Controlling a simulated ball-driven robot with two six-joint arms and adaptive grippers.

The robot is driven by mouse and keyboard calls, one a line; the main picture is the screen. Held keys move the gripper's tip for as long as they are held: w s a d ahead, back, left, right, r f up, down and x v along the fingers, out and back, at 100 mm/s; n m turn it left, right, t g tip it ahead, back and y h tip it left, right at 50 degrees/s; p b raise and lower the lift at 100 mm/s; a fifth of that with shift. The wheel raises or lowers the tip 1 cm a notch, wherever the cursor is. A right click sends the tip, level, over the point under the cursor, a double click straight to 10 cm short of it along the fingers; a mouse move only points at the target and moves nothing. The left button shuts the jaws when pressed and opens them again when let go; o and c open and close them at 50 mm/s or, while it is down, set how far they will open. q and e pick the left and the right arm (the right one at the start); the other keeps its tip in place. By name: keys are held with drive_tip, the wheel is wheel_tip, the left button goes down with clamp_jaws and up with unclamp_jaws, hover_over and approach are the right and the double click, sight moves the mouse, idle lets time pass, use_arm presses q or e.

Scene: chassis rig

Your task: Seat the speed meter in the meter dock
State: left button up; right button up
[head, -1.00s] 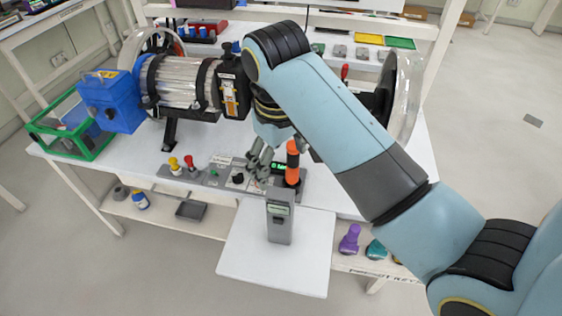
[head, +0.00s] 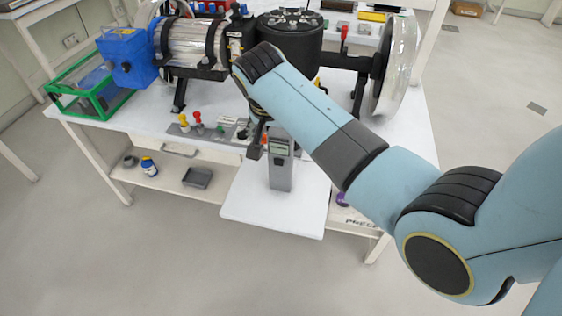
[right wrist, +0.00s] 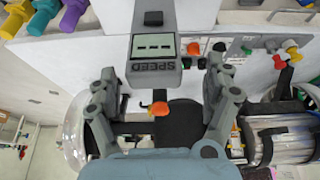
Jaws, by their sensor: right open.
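The speed meter (head: 281,160) is a grey upright block with a small display, standing on the white pull-out board (head: 245,208) in front of the bench. In the right wrist view its display and upside-down SPEED label (right wrist: 154,60) face the camera. My right gripper (head: 259,147) is beside the meter's upper left in the head view, partly hidden by my arm. In the right wrist view, the right gripper (right wrist: 163,88) is open and empty between its fingers, with the meter beyond the fingertips. I cannot identify the meter dock. My left gripper is out of view.
The control panel (head: 208,133) with red and yellow knobs lies along the bench's front edge. Behind it stand the motor (head: 190,45), a black drum (head: 290,40) and a clear-rimmed wheel (head: 398,65). A green-framed box (head: 90,95) is at left.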

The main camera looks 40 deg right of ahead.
sight(281, 163)
drive_tip(key=shift+d+f, duration=0.1)
drive_tip(key=shift+f, duration=0.15)
drive_tip(key=x, duration=0.2)
drive_tip(key=d+x, duration=0.1)
drive_tip(key=x, duration=0.1)
drive_tip(key=shift+w+p, duration=0.15)
drive_tip(key=shift+p, duration=0.2)
drive_tip(key=shift+d+f, duration=0.1)
drive_tip(key=shift+f, duration=0.25)
drive_tip(key=shift+c, duration=0.4)
drive_tip(key=c, duration=1.6)
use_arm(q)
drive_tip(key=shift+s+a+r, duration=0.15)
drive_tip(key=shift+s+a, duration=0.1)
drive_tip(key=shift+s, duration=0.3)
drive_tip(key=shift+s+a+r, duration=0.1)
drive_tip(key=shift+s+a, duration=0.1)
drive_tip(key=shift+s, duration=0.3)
use_arm(e)
clamp_jaws()
drive_tip(key=shift+w+r, duration=0.1)
drive_tip(key=shift+r, duration=0.05)
